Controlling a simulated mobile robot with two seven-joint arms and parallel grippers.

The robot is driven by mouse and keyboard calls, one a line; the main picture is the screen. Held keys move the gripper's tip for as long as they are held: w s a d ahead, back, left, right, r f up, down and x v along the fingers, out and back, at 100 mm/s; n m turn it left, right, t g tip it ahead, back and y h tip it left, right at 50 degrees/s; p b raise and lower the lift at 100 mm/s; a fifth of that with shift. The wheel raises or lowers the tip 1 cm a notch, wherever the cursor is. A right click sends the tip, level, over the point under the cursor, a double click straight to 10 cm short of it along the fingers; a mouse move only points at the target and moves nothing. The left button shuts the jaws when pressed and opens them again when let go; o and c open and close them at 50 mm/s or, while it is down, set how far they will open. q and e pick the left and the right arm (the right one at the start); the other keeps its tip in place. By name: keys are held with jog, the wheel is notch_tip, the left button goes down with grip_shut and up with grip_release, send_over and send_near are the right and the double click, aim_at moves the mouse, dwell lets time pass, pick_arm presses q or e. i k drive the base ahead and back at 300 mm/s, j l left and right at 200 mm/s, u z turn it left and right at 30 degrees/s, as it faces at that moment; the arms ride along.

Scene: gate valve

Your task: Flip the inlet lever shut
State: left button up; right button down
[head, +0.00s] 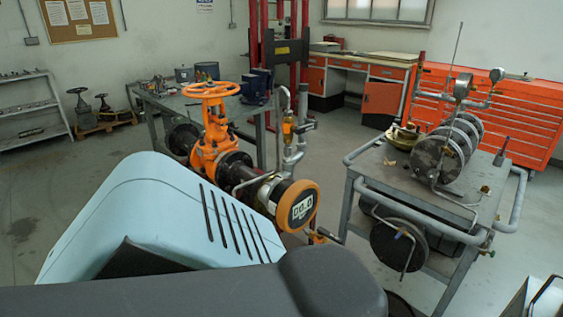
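An orange gate valve (211,150) with an orange handwheel (210,90) sits on a dark pipe run in the middle of the head view. A thin grey riser pipe with a small orange fitting (288,128) stands behind the gauge. Another small orange and brass fitting (318,237) shows low, just right of the gauge. I cannot tell which of these small parts is the inlet lever, or its position. Neither gripper is in view. My pale blue and dark body parts hide the lower left.
A grey cart (425,185) with a metal cylinder rig (445,150) stands at the right. A workbench (160,103) is behind the valve. Red tool cabinets (510,118) line the back right. Open floor lies at the left and between the pipe and cart.

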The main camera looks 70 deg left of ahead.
aim_at(321, 230)
jog(key=j+u, duration=0.15)
jog(key=u, duration=1.7)
jog(key=i+j, duration=0.2)
jog(key=i, duration=0.15)
jog(key=i+j+u, duration=0.1)
jog(key=i+j, duration=0.15)
jog(key=i, duration=0.05)
